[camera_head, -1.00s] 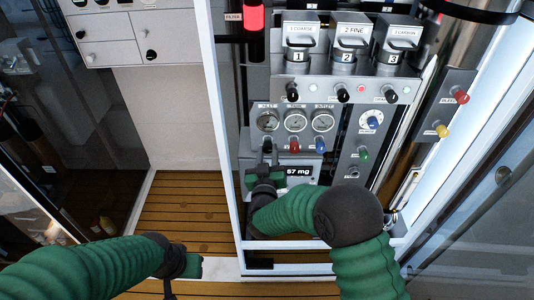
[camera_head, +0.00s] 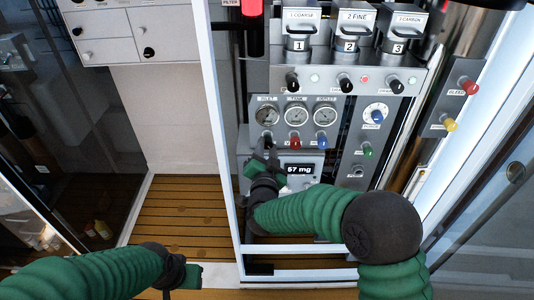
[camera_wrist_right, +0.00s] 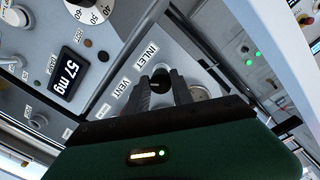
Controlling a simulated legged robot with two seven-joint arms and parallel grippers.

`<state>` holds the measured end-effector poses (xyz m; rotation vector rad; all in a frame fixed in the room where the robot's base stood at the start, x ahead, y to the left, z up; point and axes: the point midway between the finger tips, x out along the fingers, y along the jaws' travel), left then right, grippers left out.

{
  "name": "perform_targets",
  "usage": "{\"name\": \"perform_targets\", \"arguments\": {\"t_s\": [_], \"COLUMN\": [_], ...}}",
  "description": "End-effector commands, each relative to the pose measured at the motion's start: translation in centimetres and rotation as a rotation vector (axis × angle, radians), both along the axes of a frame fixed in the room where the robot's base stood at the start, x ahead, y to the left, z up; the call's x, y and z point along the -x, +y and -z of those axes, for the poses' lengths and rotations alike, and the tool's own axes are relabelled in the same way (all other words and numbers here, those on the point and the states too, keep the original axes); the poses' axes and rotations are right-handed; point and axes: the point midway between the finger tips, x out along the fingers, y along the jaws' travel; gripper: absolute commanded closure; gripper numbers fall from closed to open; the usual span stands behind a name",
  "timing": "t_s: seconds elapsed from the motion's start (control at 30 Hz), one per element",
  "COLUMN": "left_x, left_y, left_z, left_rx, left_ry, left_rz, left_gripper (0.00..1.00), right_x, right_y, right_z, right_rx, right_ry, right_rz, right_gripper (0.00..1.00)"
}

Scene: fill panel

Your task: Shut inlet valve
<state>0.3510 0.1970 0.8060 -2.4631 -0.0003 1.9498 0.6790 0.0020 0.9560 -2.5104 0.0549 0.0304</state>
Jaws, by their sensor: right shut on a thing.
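The inlet valve is a small black knob (camera_wrist_right: 160,79) beside the INLET label in the right wrist view. In the head view it sits below the left gauge, largely hidden by my fingers. My right gripper (camera_head: 266,150) is shut on the knob, with one finger on each side of it; in the wrist view the two dark fingers (camera_wrist_right: 162,92) reach up to it. My left gripper (camera_head: 186,274) hangs low at the left, apart from the panel; its jaws are too unclear to read.
A red knob (camera_head: 295,142) and a blue knob (camera_head: 322,142) sit right of the inlet knob. A display (camera_head: 300,169) reads 57 mg. Three numbered filter units stand above. A white frame post (camera_head: 220,130) rises just left of the panel.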

Motion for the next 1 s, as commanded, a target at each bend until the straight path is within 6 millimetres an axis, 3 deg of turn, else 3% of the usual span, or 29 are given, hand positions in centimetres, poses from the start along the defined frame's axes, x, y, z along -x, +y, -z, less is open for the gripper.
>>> {"name": "perform_targets", "arguments": {"t_s": [0.03,1.0], "left_x": [0.0,0.0], "left_y": [0.0,0.0], "left_z": [0.9,10.1], "left_rx": [0.000,0.000], "left_ry": [0.000,0.000], "left_rz": [0.000,0.000], "left_gripper": [0.64,0.64], "right_x": [0.2,0.2], "right_y": [0.2,0.3], "right_z": [1.2,1.1], "right_rx": [-0.041,-0.963], "right_ry": [0.016,0.015], "right_rz": [-0.005,-0.002], "right_gripper": [1.00,1.00]}}
